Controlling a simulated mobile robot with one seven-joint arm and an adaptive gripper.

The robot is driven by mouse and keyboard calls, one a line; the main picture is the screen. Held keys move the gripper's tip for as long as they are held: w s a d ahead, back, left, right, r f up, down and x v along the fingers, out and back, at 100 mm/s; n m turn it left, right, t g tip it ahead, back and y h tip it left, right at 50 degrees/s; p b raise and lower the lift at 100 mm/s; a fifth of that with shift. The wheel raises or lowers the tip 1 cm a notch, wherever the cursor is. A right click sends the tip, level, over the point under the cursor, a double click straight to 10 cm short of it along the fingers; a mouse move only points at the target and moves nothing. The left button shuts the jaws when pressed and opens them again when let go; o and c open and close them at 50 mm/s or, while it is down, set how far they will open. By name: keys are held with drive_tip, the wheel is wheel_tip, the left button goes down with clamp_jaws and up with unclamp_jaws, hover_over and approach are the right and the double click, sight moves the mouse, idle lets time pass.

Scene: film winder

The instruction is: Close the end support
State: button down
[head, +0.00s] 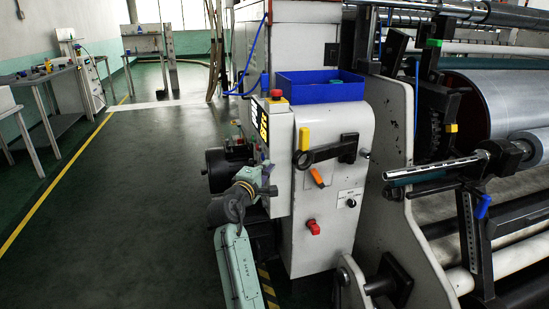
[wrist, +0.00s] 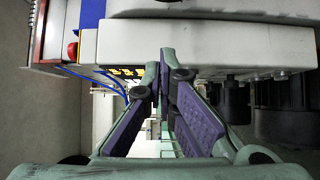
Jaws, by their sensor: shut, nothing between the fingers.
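The likely end support is the dark upright bracket (head: 474,240) with a blue handle (head: 483,205) at the right of the head view, below a bright metal shaft end (head: 430,172). I cannot tell for certain whether it is open or closed. My gripper (head: 270,188) is at the left side of the white machine cabinet, well left of the bracket. In the wrist view my gripper (wrist: 166,58) has its purple-padded fingers together with nothing between them. The bracket is not seen in the wrist view.
The white cabinet (head: 338,225) stands between my gripper and the bracket. It carries a blue bin (head: 318,88), a red stop button (head: 276,95) and a black lever (head: 325,154). A large film roll (head: 505,95) is at right. The green floor (head: 130,210) at left is clear.

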drive_tip(key=w+d+p, duration=0.3)
drive_tip(key=w+d, duration=0.2)
drive_tip(key=shift+w+d+p, duration=0.15)
drive_tip(key=shift+d+p, duration=0.1)
drive_tip(key=shift+p, duration=0.15)
idle(0.3)
drive_tip(key=shift+r, duration=0.1)
